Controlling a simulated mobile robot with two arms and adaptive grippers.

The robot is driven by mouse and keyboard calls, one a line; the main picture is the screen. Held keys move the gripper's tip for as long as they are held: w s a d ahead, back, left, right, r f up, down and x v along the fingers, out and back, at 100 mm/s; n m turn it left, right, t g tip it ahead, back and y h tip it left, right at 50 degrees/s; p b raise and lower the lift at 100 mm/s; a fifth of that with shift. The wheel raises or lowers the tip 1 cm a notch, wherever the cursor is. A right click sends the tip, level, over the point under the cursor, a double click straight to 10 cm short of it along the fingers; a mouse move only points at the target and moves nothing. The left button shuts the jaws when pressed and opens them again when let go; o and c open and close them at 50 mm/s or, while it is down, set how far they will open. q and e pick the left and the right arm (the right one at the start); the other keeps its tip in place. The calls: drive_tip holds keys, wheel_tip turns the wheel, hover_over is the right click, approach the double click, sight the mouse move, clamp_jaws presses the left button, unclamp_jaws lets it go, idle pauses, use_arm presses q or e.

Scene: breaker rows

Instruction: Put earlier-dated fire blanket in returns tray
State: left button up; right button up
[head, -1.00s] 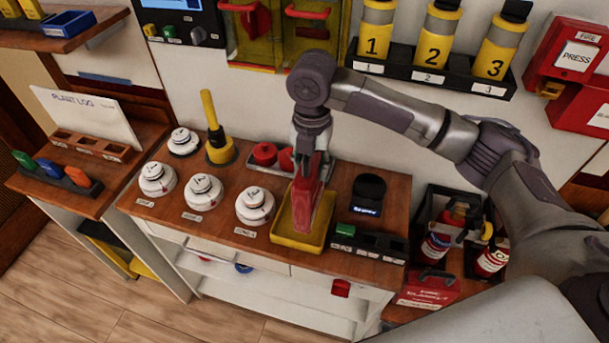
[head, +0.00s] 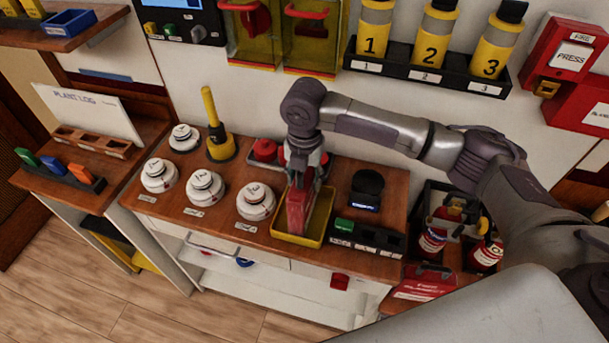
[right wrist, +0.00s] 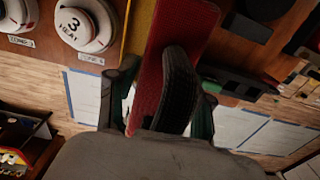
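A red fire blanket pack (head: 297,213) stands in the yellow tray (head: 318,236) on the wooden counter. My right gripper (head: 305,165) is over it, with its fingers spread to either side of the pack's upper part. In the right wrist view the red pack (right wrist: 175,35) and its black strap or handle lie between the two fingers (right wrist: 160,110), with a gap visible beside them. Another red pack with white lettering (head: 424,284) lies on the lower surface at right. No date is readable on either pack. My left gripper is not in view.
White round detectors (head: 205,187) stand left of the tray, with red items (head: 265,150) behind it. A black slotted holder (head: 367,238) and a black device (head: 367,188) are close on the right. Small extinguishers (head: 432,240) stand in a black rack farther right.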

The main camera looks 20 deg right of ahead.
drive_tip(key=shift+o, duration=0.7)
drive_tip(key=shift+r, duration=0.55)
wheel_tip(320, 180, up, 11)
drive_tip(key=b, duration=0.3)
drive_tip(key=shift+r, duration=0.15)
